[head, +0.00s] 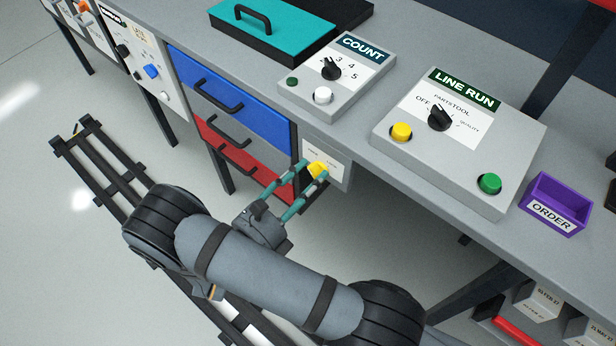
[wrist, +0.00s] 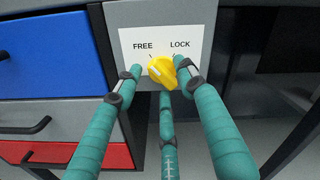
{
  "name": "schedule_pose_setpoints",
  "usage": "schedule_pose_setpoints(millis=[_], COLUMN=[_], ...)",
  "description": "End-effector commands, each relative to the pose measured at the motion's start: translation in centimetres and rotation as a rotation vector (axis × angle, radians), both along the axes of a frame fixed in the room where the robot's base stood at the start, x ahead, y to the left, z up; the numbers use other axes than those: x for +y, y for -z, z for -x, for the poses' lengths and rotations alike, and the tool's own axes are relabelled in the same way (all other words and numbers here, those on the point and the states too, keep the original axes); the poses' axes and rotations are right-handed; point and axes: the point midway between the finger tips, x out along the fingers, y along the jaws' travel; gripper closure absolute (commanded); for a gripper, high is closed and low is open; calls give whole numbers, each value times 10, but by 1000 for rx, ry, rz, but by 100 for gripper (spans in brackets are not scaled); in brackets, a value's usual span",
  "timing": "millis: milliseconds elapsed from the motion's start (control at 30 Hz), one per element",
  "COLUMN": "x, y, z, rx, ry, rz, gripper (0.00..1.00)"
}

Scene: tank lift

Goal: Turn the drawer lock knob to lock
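The yellow lock knob (wrist: 161,71) sits on a white label plate (wrist: 134,38) marked FREE on the left and LOCK on the right. Its white mark lies at its left end, on the FREE side. My gripper (wrist: 160,68) has its teal fingers around the knob, one on each side and a third below. A small gap shows by the left fingertip. The right fingertip overlaps the knob's edge; I cannot tell whether it touches. In the head view the knob (head: 317,170) shows between the fingertips of my gripper (head: 311,170).
Left of the lock panel are a blue drawer (head: 232,100), a grey drawer and a red drawer (head: 222,150), with black handles. Above, the bench top carries the COUNT box (head: 352,85), the LINE RUN box (head: 490,150) and a purple ORDER bin (head: 562,190).

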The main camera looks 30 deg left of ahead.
Motion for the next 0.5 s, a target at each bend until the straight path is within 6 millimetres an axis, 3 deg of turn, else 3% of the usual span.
schedule_pose_setpoints(millis=[167, 500], x=[0, 0], y=[0, 0], z=[0, 0], rx=[0, -1], ry=[0, 1], rz=[0, 0], gripper=[60, 80])
